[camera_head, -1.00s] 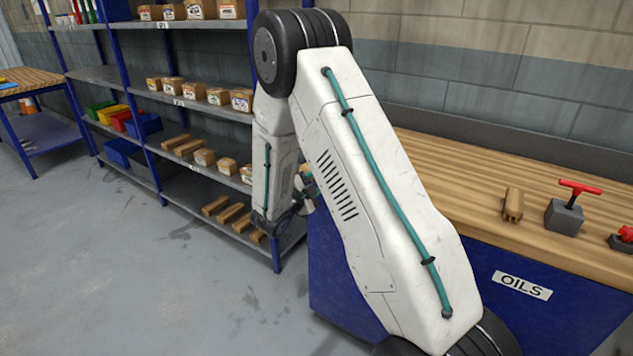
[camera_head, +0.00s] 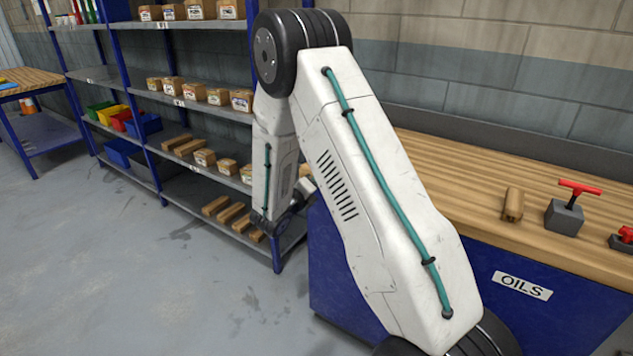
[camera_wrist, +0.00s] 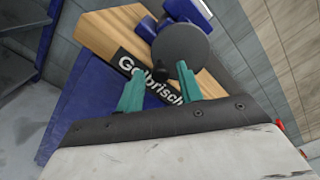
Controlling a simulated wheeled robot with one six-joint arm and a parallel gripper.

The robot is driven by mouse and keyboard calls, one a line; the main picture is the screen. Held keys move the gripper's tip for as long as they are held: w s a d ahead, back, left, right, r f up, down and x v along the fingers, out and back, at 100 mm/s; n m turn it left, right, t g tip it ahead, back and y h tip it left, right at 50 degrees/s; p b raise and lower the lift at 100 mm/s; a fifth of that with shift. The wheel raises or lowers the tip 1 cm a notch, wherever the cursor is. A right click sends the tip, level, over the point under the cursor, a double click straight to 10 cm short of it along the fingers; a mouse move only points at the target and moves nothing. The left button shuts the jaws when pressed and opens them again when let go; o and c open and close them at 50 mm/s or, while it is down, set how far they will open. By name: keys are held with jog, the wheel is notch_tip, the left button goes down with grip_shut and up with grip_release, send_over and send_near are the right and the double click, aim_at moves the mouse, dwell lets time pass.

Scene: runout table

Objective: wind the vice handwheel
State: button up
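In the wrist view, the vice handwheel (camera_wrist: 183,47) is a dark grey disc in front of the blue vice (camera_wrist: 187,9). A small dark knob (camera_wrist: 160,76) shows near its lower left edge. My gripper (camera_wrist: 160,78) has two teal fingers spread apart, their tips just below the wheel. The knob appears between the tips in the picture; I cannot tell whether they touch it. Nothing is seen held. In the head view, my arm hides the vice, the wheel and the gripper's fingers.
The wooden workbench (camera_head: 455,190) carries a wood block (camera_head: 513,205) and a grey block with a red T-handle (camera_head: 566,213). A blue-framed shelf rack (camera_head: 200,105) with boxes and bins stands left of the bench. The grey floor (camera_head: 130,270) in front is clear.

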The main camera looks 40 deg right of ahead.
jog(key=m, duration=0.5)
jog(key=shift+m, duration=0.4)
grip_shut()
jog(key=shift+s+d+f+n, duration=0.1)
jog(key=shift+s+n, duration=0.1)
jog(key=shift+n, duration=0.65)
jog(key=shift+s+d+f+n, duration=0.1)
jog(key=shift+s+n, duration=0.1)
jog(key=shift+n, duration=0.65)
jog(key=n, duration=0.1)
jog(key=s+n, duration=0.1)
jog(key=n, duration=0.1)
jog(key=shift+d+n, duration=0.15)
jog(key=shift+n, duration=0.15)
jog(key=n, duration=0.3)
jog(key=shift+s+d+r, duration=0.1)
jog(key=shift+s+d, duration=0.05)
jog(key=shift+s, duration=0.2)
